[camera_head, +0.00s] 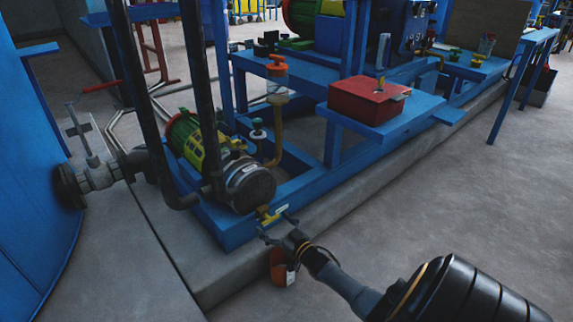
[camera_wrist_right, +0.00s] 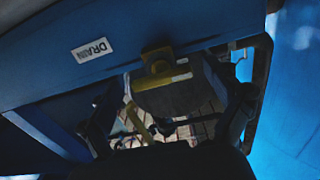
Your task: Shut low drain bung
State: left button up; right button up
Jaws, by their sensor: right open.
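The low drain fitting is a small yellow valve (camera_head: 266,217) on the front edge of the blue skid, below the pump, in the head view. In the right wrist view its yellow mount (camera_wrist_right: 157,62) sits on the blue beam beside a white DRAIN label (camera_wrist_right: 92,50), and a yellow lever (camera_wrist_right: 138,122) slants downward. My right gripper (camera_head: 278,227) is open at the valve, and its dark fingers (camera_wrist_right: 172,95) stand left and right of the yellow parts. I cannot tell whether either finger touches them. The bung itself is not clear. My left gripper is out of view.
A grey-ended pump (camera_head: 249,187) stands behind the valve on the blue skid. A red box (camera_head: 368,99) rests on a blue shelf to the right. An orange object (camera_head: 278,268) sits below my gripper, partly hidden. The floor (camera_head: 440,210) at right is clear.

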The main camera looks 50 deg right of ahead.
jog(key=s+a, duration=0.1)
jog(key=s, duration=0.9)
jog(key=shift+s, duration=0.25)
jog(key=shift+a, duration=0.1)
